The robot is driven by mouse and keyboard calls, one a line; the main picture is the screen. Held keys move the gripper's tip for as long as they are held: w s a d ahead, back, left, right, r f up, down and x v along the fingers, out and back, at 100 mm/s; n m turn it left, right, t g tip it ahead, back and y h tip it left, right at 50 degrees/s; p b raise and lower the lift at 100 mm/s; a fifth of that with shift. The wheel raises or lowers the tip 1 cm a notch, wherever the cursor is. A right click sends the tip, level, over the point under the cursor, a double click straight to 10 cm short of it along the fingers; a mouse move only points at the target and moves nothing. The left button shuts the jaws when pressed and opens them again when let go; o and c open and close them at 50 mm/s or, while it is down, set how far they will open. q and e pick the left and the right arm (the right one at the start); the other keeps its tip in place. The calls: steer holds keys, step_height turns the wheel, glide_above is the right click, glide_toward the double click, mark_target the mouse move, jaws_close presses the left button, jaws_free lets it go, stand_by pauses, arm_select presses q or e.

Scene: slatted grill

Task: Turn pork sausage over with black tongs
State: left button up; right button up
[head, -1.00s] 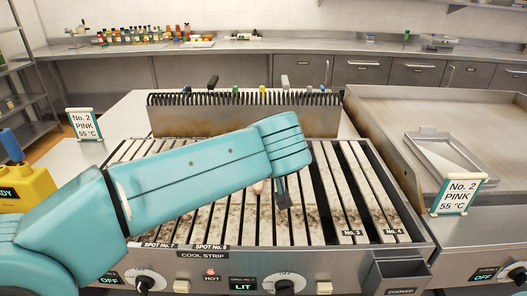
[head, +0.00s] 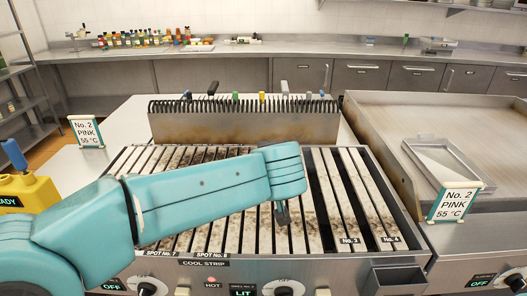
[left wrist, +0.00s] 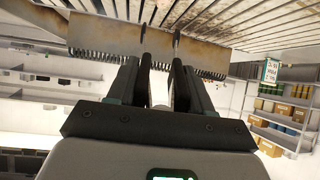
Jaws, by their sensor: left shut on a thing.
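My left arm reaches from the left across the slatted grill (head: 340,200) in the head view. Its left gripper (head: 282,214) points down low over the middle slats, mostly hidden by the arm's teal end. In the left wrist view my left gripper (left wrist: 160,88) is shut on the black tongs (left wrist: 177,45), whose two thin dark prongs stand apart and point toward the slats. No pork sausage shows clearly now; the arm covers part of the grill. My right gripper is in neither view.
A rack with coloured-handled tools (head: 245,118) stands behind the grill. A flat griddle (head: 440,120) with a metal tray (head: 440,160) and a No. 2 PINK sign (head: 455,204) is on the right. A yellow container (head: 28,190) stands at the left. The right-hand slats are clear.

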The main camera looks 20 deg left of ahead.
arm_select(q)
steer(key=shift+f+p, duration=0.15)
steer(key=shift+p, duration=0.35)
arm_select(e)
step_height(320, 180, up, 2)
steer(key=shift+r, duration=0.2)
arm_select(q)
steer(key=shift+s, duration=0.1)
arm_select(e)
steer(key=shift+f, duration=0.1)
arm_select(q)
step_height(320, 180, down, 7)
steer(key=b, duration=1)
steer(key=shift+f+b, duration=0.2)
steer(key=shift+b, duration=0.1)
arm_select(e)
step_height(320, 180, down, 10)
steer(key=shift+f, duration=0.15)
arm_select(q)
steer(key=shift+f+b, duration=0.55)
steer(key=shift+b, duration=0.4)
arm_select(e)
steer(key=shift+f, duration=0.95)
arm_select(q)
steer(key=shift+c, duration=0.4)
